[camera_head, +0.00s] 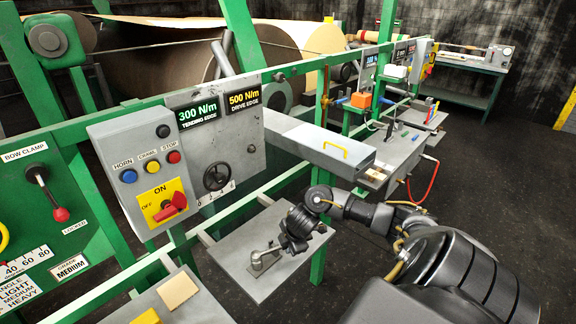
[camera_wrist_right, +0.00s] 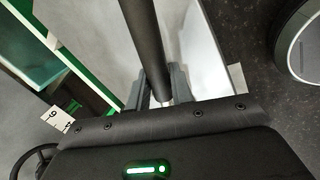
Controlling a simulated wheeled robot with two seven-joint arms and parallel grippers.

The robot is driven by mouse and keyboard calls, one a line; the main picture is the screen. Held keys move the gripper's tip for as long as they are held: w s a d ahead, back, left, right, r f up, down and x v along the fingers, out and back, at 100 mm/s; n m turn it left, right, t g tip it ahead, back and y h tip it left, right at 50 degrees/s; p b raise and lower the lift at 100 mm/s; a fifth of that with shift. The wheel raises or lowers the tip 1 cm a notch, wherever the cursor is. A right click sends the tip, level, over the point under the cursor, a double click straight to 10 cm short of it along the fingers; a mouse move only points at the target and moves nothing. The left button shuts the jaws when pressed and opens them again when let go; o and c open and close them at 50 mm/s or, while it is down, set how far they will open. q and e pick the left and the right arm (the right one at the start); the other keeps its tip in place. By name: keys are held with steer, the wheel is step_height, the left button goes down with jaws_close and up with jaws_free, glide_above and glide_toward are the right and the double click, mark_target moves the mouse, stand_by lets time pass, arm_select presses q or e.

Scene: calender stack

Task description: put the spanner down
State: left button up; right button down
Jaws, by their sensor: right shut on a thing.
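My right gripper (camera_head: 284,243) reaches in from the right, low over a small grey shelf (camera_head: 222,262). In the right wrist view its two fingers (camera_wrist_right: 158,88) are shut on a dark round bar, which I take for the spanner (camera_wrist_right: 146,40). The bar runs from between the fingers to the top edge of that view, over the pale shelf. My left gripper is not in view.
A control box (camera_head: 140,172) with buttons and a red switch stands left of the shelf. A long grey metal box (camera_head: 318,145) juts out above and behind it. Another shelf (camera_head: 185,303) with small blocks is in front. Dark floor (camera_head: 480,160) is free at the right.

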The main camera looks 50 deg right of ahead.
steer(key=shift+f, duration=0.15)
steer(key=c, duration=1.2)
jaws_free()
steer(key=shift+c, duration=0.2)
steer(key=shift+r, duration=0.55)
steer(key=p+v, duration=0.2)
steer(key=v, duration=0.9)
steer(key=shift+s+r+p, duration=0.2)
steer(key=shift+p, duration=0.1)
steer(key=shift+a, duration=0.1)
